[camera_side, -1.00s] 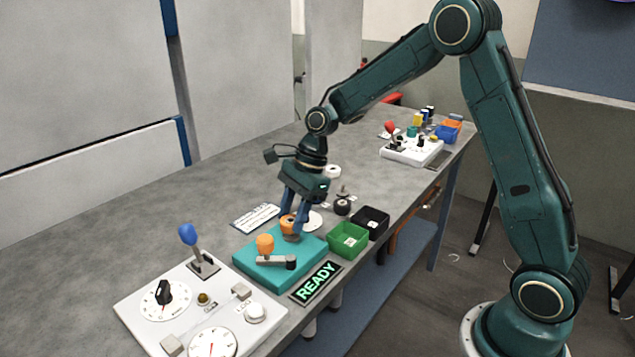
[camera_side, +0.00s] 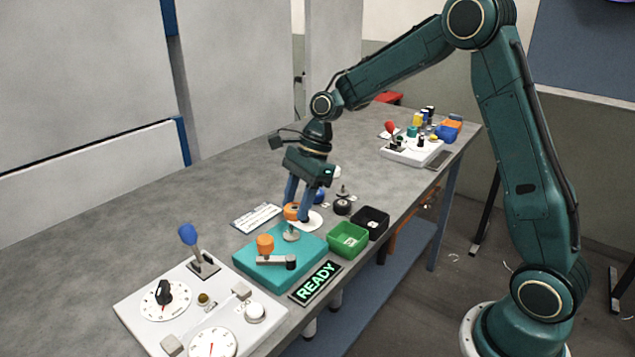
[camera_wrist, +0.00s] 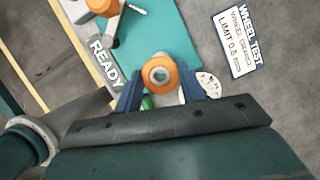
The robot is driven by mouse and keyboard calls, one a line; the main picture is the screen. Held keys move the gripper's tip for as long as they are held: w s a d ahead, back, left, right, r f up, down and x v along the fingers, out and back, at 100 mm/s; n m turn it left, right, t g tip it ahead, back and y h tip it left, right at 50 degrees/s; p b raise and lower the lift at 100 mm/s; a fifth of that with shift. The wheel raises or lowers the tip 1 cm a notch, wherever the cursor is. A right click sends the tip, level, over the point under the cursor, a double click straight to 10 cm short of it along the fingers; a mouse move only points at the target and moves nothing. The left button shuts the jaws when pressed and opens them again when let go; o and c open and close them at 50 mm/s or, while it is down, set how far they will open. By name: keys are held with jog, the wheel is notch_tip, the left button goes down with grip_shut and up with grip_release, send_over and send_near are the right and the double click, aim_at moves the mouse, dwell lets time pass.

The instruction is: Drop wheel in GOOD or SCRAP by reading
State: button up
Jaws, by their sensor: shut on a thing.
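My gripper (camera_side: 297,213) is shut on an orange wheel (camera_wrist: 161,75), held between the blue fingers just above and behind the teal test base (camera_side: 308,248). In the wrist view the wheel shows a pale hub with a dark centre. The base's small metal spindle (camera_side: 291,235) is bare. A green bin (camera_side: 348,239) and a black bin (camera_side: 373,220) stand right of the base; I cannot read their labels. The display (camera_side: 317,283) reads READY. A gauge with a red needle (camera_side: 212,343) is at the front; its value is too small to read.
An orange knob and crank (camera_side: 265,244) stand on the base. A card reading WHEEL TEST, LIMIT 0.5 (camera_wrist: 236,42) lies behind it. A white panel (camera_side: 180,308) with a blue-topped lever (camera_side: 188,235) is at front left. The table's left side is clear.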

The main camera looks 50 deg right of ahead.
jog(key=s+d+r, duration=0.1)
jog(key=s+d, duration=0.4)
jog(key=d, duration=0.3)
jog(key=s+d, duration=0.5)
jog(key=d, duration=0.4)
jog(key=shift+r, duration=0.4)
jog(key=shift+f, duration=0.1)
jog(key=shift+f, duration=2.9)
jog(key=o, duration=1.3)
jog(key=shift+c, duration=0.2)
jog(key=shift+r, duration=0.1)
